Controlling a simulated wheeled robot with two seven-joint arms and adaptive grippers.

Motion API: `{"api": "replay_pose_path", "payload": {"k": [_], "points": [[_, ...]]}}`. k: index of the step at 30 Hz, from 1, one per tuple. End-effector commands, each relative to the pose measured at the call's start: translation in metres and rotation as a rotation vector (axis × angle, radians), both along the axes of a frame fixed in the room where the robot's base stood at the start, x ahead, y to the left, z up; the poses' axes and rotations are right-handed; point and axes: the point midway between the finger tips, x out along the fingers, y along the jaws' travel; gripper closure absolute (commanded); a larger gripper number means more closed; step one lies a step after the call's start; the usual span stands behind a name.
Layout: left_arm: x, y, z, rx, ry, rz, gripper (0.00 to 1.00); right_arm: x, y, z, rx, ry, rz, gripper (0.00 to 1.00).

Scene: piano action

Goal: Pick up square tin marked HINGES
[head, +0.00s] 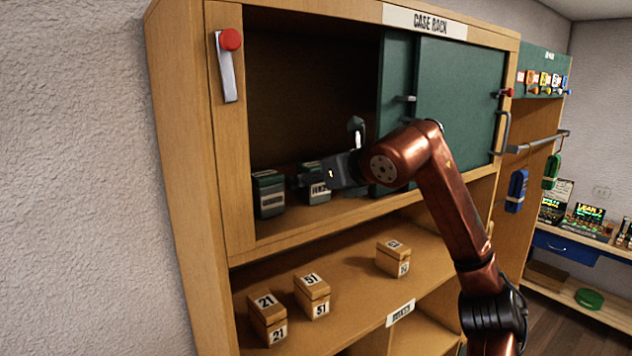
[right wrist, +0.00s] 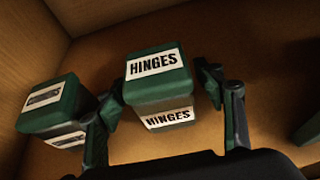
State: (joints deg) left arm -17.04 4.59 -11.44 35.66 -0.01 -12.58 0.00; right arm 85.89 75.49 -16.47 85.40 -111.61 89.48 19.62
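The square tin marked HINGES (right wrist: 158,75) is dark green with white labels on its lid and front. It stands upright on the cupboard shelf. In the head view the tin (head: 316,190) is partly hidden by my right gripper (head: 324,172). In the right wrist view, the fingers of my right gripper (right wrist: 160,92) are on either side of the tin. A gap shows at the right finger; the left finger is very close, and contact cannot be told. My left gripper is not in view.
A similar green tin (right wrist: 58,110) stands close on the left, its label unreadable; it also shows in the head view (head: 269,194). Green sliding doors (head: 455,100) cover the cupboard's right part. Numbered wooden boxes (head: 312,297) stand on the shelf below.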

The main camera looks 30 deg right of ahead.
Motion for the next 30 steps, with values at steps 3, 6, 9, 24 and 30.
{"api": "replay_pose_path", "payload": {"k": [3,6,9,24,30], "points": [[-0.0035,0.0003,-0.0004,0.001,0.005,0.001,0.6,-0.0011,-0.0014,0.0004,0.0,0.0,-0.002,0.47],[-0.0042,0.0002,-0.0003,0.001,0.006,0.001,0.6,-0.0013,-0.0017,0.0005,0.0,-0.001,-0.002,0.54],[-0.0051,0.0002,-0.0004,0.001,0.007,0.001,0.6,-0.0014,-0.0017,0.0004,0.0,0.0,-0.002,0.61],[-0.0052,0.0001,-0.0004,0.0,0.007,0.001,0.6,-0.0015,-0.0014,0.0005,0.0,-0.001,-0.002,0.91],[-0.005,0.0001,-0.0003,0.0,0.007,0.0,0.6,-0.0014,-0.0013,0.0016,0.0,0.0,-0.002,0.91]]}}
